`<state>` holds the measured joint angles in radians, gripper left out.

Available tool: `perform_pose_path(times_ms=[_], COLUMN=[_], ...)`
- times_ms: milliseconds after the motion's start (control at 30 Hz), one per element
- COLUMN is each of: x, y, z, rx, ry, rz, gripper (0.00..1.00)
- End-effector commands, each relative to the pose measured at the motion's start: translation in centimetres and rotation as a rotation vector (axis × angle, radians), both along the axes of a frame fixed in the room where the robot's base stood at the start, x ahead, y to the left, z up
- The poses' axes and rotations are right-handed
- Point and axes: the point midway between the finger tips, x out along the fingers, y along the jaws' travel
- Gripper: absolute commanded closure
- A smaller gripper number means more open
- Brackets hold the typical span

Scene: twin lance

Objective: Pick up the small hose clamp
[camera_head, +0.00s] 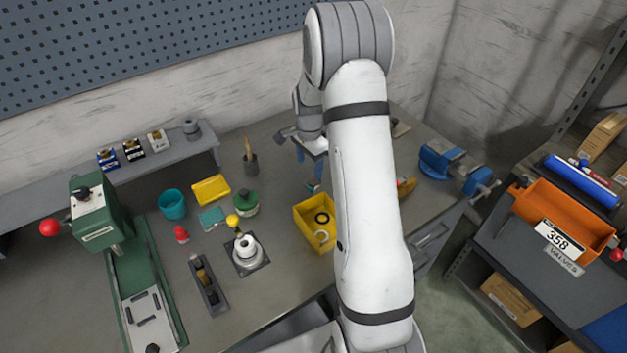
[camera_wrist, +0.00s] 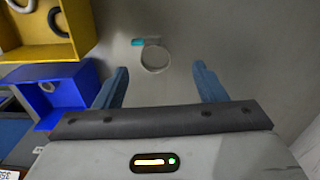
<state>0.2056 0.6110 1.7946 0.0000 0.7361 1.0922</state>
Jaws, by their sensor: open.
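The small hose clamp (camera_wrist: 155,59), a thin pale ring with a teal screw part at its upper left, lies on the grey bench top in the wrist view. My gripper (camera_wrist: 160,78) is open, its two blue fingers spread wide apart with nothing between them. In the picture the clamp shows just beyond the fingertips, between their lines and slightly left of the middle. In the head view my gripper (camera_head: 311,157) is over the back part of the bench, partly hidden by my arm. I cannot make out the clamp clearly there.
A blue bin (camera_wrist: 72,88) stands left of the fingers with a ring inside. A blue vise (camera_head: 452,166) stands right of my arm. Bench around the clamp is clear.

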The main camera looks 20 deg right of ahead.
Motion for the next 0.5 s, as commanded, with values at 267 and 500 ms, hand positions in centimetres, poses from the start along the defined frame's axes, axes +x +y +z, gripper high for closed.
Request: perform_pose_path(times_ms=[267, 500], x=[-0.6, -0.5], y=[-0.8, -0.8], z=[-3.3, -5.8], rx=[0.002, 0.001], ry=[0.006, 0.001], rz=[0.000, 0.003], gripper=[0.36, 0.36])
